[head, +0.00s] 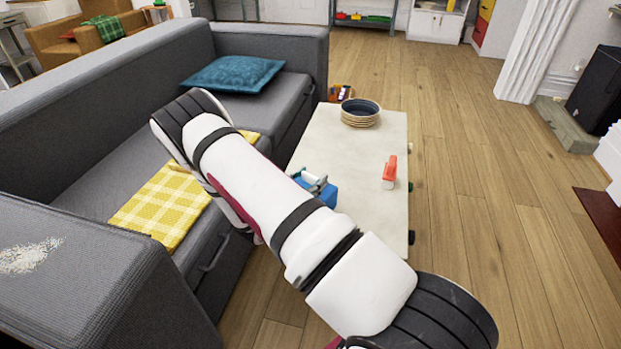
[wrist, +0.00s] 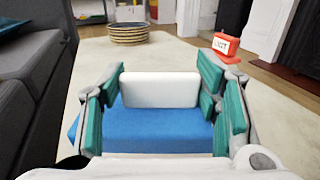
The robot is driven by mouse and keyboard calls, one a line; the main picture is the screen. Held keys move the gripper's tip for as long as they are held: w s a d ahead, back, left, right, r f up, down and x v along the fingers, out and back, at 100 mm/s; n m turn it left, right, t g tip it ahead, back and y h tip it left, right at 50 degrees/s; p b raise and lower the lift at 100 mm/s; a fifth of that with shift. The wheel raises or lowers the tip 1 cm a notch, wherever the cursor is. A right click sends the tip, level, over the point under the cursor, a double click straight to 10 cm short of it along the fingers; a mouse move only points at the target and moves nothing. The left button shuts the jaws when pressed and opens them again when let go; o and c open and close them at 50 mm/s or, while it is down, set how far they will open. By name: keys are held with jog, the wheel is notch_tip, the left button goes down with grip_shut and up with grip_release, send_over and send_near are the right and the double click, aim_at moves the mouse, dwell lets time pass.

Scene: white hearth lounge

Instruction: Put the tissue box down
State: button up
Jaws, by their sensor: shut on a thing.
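The blue tissue box (wrist: 160,130), with a white tissue block (wrist: 160,90) at its top, sits between the teal-padded fingers of my gripper (wrist: 163,88) in the wrist view. My gripper is shut on it. In the head view the tissue box (head: 328,194) is at the left part of the pale low table (head: 345,230), partly hidden by my arm and gripper (head: 312,181). I cannot tell whether its underside touches the table.
The table's middle is clear. A grey sofa (head: 110,135) with a yellow checked cloth (head: 165,205) flanks its left side.

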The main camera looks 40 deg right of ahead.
jog(key=o, duration=1.5)
jog(key=shift+f, duration=0.1)
jog(key=shift+o, duration=0.5)
